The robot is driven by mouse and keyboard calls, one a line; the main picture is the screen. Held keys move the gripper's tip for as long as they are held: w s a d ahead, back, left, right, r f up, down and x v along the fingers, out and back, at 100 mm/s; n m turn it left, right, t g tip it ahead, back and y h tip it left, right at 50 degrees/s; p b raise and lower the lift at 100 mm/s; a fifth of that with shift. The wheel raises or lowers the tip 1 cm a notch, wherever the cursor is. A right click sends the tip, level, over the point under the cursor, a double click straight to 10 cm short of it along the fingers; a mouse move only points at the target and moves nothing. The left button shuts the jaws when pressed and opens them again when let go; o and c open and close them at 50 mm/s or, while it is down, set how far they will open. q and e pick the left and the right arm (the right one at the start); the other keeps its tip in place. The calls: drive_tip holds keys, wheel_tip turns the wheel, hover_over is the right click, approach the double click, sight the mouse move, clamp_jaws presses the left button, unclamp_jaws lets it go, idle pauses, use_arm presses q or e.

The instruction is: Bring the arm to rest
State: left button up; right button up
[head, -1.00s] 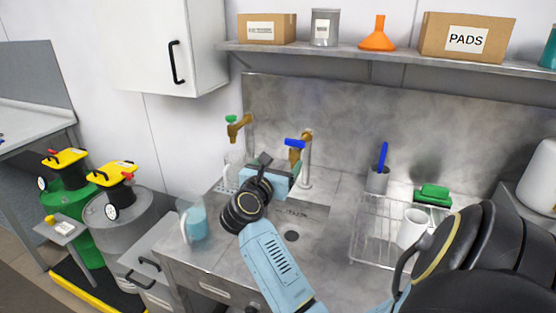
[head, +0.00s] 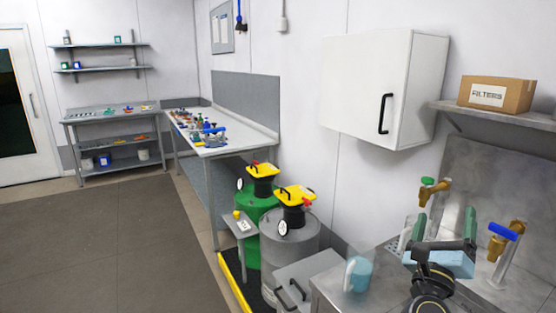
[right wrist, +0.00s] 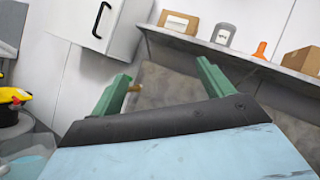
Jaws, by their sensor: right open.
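My right gripper (head: 444,214) is at the lower right of the head view, over the steel sink counter (head: 335,293) and in front of the taps. Its two green fingers stand apart with nothing between them. In the right wrist view the open fingers (right wrist: 162,70) point toward the wall and shelf. The green-handled tap (head: 432,187) is just behind the fingers, and the blue-handled tap (head: 502,238) is to their right. I cannot tell the exact gap to the taps. My left gripper is in neither view.
A jug of blue liquid (head: 359,274) stands on the counter left of my right arm. A white wall cabinet (head: 365,85) hangs above. A grey drum (head: 288,243) and a green drum (head: 250,215) with yellow-topped units stand to the left. The floor (head: 90,240) is clear at left.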

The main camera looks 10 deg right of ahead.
drive_tip(key=a+n+t+y, duration=0.6)
drive_tip(key=a+n+y, duration=0.4)
drive_tip(key=n, duration=0.4)
drive_tip(key=s+a+f+n+g+y, duration=0.3)
drive_tip(key=a+f+n+g+y, duration=0.25)
drive_tip(key=a+f+n, duration=0.35)
drive_tip(key=s+a+f+n+g+y, duration=0.45)
drive_tip(key=f+n+y, duration=0.25)
drive_tip(key=n, duration=0.3)
drive_tip(key=s+d+f+n+g+h, duration=0.25)
drive_tip(key=s+f+g, duration=0.3)
drive_tip(key=s, duration=0.35)
drive_tip(key=s+d+f+n+g+h, duration=0.1)
drive_tip(key=s+f+n+g+h, duration=0.25)
drive_tip(key=s+f, duration=0.4)
wheel_tip(320, 180, down, 25)
drive_tip(key=s+g+b, duration=0.2)
drive_tip(key=s+d+f+g+b, duration=0.1)
drive_tip(key=s+d+f+b, duration=0.1)
drive_tip(key=s+f, duration=1.4)
wheel_tip(320, 180, down, 2)
drive_tip(key=shift+s+d+f+n+b, duration=0.3)
drive_tip(key=shift+d+n+b, duration=0.1)
drive_tip(key=shift+d, duration=0.15)
